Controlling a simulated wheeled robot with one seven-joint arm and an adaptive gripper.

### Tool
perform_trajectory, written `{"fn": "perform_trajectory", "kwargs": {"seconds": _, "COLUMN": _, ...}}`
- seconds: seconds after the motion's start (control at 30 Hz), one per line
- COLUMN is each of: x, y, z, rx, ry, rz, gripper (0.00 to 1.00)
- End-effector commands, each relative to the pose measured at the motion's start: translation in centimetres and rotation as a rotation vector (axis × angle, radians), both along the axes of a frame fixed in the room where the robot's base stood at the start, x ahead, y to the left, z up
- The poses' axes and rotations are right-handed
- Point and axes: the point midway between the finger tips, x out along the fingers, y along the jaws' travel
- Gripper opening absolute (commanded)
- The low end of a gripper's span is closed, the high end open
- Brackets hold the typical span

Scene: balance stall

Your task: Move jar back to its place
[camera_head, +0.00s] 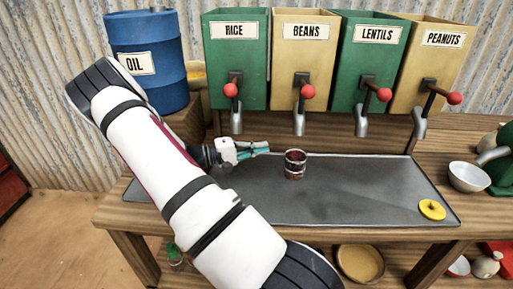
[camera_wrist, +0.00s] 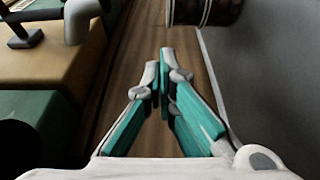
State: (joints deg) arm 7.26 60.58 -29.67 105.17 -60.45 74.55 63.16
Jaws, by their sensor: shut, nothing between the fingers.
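The jar (camera_head: 295,165) stands upright on the dark grey mat, near its back edge and below the beans dispenser. It looks glass with dark reddish contents and metal-coloured bands. My gripper (camera_head: 268,148) is just left of the jar, apart from it, with its fingers pointing right. In the wrist view my gripper (camera_wrist: 165,60) is shut and empty, its teal fingers together. The lower part of the jar (camera_wrist: 205,10) shows at the top of that view, ahead and a little right of the fingertips; its upper part is cut off.
The mat (camera_head: 350,195) has free room right of the jar. A yellow disc (camera_head: 431,209) lies at its right end. Dispensers for rice (camera_head: 236,60), beans (camera_head: 302,60), lentils (camera_head: 366,60) and peanuts (camera_head: 430,60) stand behind, spouts overhanging.

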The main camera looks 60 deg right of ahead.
Motion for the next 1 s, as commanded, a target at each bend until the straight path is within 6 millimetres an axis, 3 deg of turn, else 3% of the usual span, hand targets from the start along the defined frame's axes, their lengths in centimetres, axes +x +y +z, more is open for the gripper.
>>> {"fn": "perform_trajectory", "kwargs": {"seconds": 0.2, "x": -2.8, "y": -2.7, "z": 0.0, "rx": 0.001, "ry": 0.0, "rz": -0.004, "gripper": 0.0}}
{"fn": "perform_trajectory", "kwargs": {"seconds": 0.4, "x": -4.2, "y": -4.2, "z": 0.0, "rx": 0.001, "ry": 0.001, "rz": -0.002, "gripper": 0.0}}
{"fn": "perform_trajectory", "kwargs": {"seconds": 0.87, "x": -4.6, "y": -4.5, "z": 0.0, "rx": 0.002, "ry": 0.001, "rz": 0.0, "gripper": 0.0}}
{"fn": "perform_trajectory", "kwargs": {"seconds": 1.0, "x": -5.6, "y": -3.9, "z": 0.1, "rx": 0.004, "ry": 0.004, "rz": 0.001, "gripper": 0.0}}
